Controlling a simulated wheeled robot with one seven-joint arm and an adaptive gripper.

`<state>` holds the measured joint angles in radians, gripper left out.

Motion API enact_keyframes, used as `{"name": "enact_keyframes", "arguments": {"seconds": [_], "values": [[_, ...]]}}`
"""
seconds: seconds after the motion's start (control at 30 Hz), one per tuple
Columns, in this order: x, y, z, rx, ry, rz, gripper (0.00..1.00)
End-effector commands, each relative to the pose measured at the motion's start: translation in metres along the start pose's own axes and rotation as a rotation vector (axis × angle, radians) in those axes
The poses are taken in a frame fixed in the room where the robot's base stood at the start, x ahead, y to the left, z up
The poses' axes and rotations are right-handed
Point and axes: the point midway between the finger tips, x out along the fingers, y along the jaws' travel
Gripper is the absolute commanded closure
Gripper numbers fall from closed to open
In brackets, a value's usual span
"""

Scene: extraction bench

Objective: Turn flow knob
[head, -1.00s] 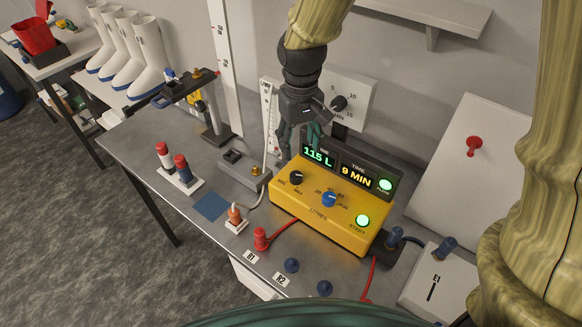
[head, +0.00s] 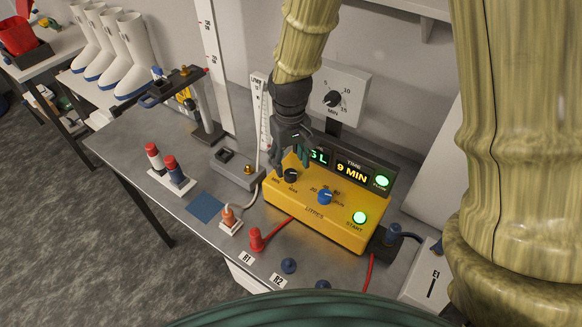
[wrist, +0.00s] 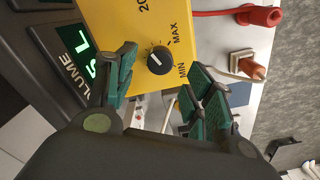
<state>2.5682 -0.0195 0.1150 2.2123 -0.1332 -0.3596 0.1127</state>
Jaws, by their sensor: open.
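The yellow pump box (head: 318,215) stands on the grey bench with a lit display along its back. The black flow knob (head: 290,175), marked MIN and MAX, is on its top left. In the wrist view the black knob (wrist: 160,60) has a white pointer line and sits just beyond my fingertips, between their lines. My gripper (head: 288,165) is open and empty, close above and behind the knob; it also shows in the wrist view (wrist: 160,80) with its green-padded fingers apart. I cannot tell whether a finger touches the knob. My gripper hides part of the volume display.
A blue knob (head: 325,196) and a lit green START button (head: 359,217) are on the same box. A wall timer dial (head: 333,98) is behind my gripper. A red plug (head: 256,240) and an orange plug (head: 229,216) stand in front.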

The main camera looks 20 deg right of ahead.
Motion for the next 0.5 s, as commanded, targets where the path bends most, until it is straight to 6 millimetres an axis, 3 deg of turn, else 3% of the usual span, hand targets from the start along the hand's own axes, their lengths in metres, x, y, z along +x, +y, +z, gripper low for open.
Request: {"name": "enact_keyframes", "arguments": {"seconds": [0.5], "values": [[0.04,0.001,0.001,0.002,-0.001,0.0,0.47]]}}
